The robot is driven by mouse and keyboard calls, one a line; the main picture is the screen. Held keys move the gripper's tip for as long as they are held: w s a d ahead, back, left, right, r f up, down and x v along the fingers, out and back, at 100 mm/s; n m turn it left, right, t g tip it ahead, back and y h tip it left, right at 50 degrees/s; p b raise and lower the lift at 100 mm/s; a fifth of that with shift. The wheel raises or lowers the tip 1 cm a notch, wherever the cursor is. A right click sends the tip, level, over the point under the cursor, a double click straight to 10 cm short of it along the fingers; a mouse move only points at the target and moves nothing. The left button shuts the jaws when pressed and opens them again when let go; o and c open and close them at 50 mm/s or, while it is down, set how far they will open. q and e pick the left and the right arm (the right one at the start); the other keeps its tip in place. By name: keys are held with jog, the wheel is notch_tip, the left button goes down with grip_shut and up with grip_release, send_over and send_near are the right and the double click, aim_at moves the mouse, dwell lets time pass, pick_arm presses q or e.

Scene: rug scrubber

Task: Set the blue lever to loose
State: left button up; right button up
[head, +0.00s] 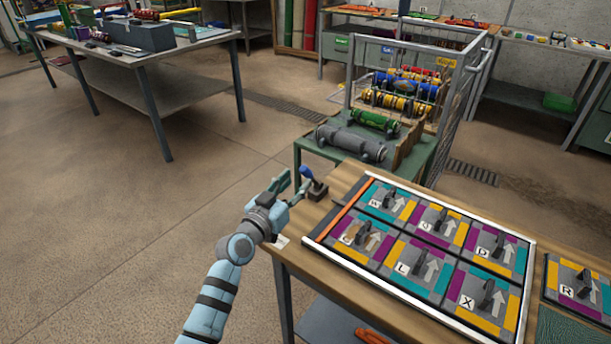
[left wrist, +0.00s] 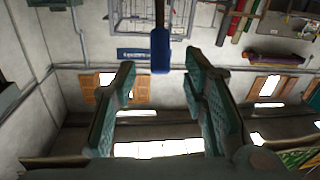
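The blue lever (head: 307,173) stands on a small dark base (head: 318,191) at the left end of the wooden workbench. It leans to the left in the head view. My left gripper (head: 291,184) is just left of the lever, with its fingers pointing toward it. In the left wrist view, the gripper (left wrist: 160,68) is open, and the blue handle (left wrist: 160,48) shows between and beyond the two green fingertips. I cannot tell whether either finger touches it. A small white label (head: 281,241) lies on the bench, too small to read. My right gripper is out of view.
A framed board (head: 527,262) of coloured lettered panels lies on the bench, right of the lever. A green cart (head: 310,147) with grey and green rollers stands behind it. A grey table (head: 205,38) is at the back left, with open floor between.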

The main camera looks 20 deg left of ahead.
aim_at(304, 175)
pick_arm(q)
jog(key=b+x, duration=0.1)
jog(key=x, duration=0.4)
jog(key=shift+w+f+b, duration=0.25)
jog(key=shift+b, duration=0.1)
jog(key=shift+w+d+r, duration=0.15)
jog(key=shift+w, duration=0.2)
grip_shut()
